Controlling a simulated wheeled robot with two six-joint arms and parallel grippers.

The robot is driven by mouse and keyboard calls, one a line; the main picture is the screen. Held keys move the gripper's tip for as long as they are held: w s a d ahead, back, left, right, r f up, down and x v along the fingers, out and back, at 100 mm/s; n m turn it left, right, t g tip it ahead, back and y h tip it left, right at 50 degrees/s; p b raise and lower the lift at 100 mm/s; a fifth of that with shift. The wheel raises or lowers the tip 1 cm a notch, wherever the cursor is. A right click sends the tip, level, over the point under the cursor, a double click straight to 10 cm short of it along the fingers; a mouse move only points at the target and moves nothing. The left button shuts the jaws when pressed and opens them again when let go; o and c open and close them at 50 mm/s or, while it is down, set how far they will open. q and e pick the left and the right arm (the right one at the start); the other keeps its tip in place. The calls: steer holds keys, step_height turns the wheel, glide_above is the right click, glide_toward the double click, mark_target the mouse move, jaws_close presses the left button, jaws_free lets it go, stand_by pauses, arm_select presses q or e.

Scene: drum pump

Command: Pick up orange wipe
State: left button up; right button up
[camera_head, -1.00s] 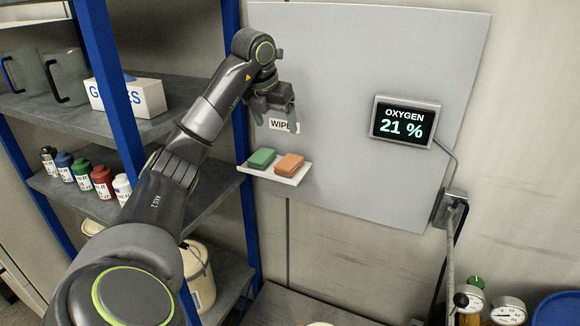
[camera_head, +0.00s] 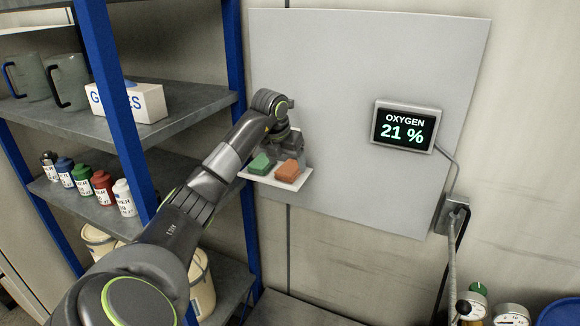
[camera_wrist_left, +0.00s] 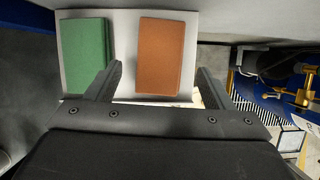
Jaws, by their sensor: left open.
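The orange wipe (camera_head: 287,171) lies flat on a small white wall shelf (camera_head: 303,184), beside a green wipe (camera_head: 260,164). In the left wrist view the orange wipe (camera_wrist_left: 160,56) lies ahead of and between the two fingers, with the green wipe (camera_wrist_left: 86,54) to its left. My left gripper (camera_wrist_left: 160,80) is open and empty. In the head view my left gripper (camera_head: 284,150) is at the shelf, just above and behind the wipes, and its fingers are partly hidden. My right gripper is not in view.
A wall panel (camera_head: 365,60) stands behind the shelf, with an oxygen display (camera_head: 404,127) reading 21 %. A blue-framed rack (camera_head: 234,60) on the left holds bottles, jugs and a glove box (camera_head: 145,100).

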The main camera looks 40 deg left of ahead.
mark_target(290, 171)
arm_select(q)
steer(key=shift+p+x, duration=0.5)
steer(key=shift+x, duration=0.95)
steer(key=shift+c, duration=0.2)
steer(key=c, duration=1)
steer(key=shift+a+r, duration=0.1)
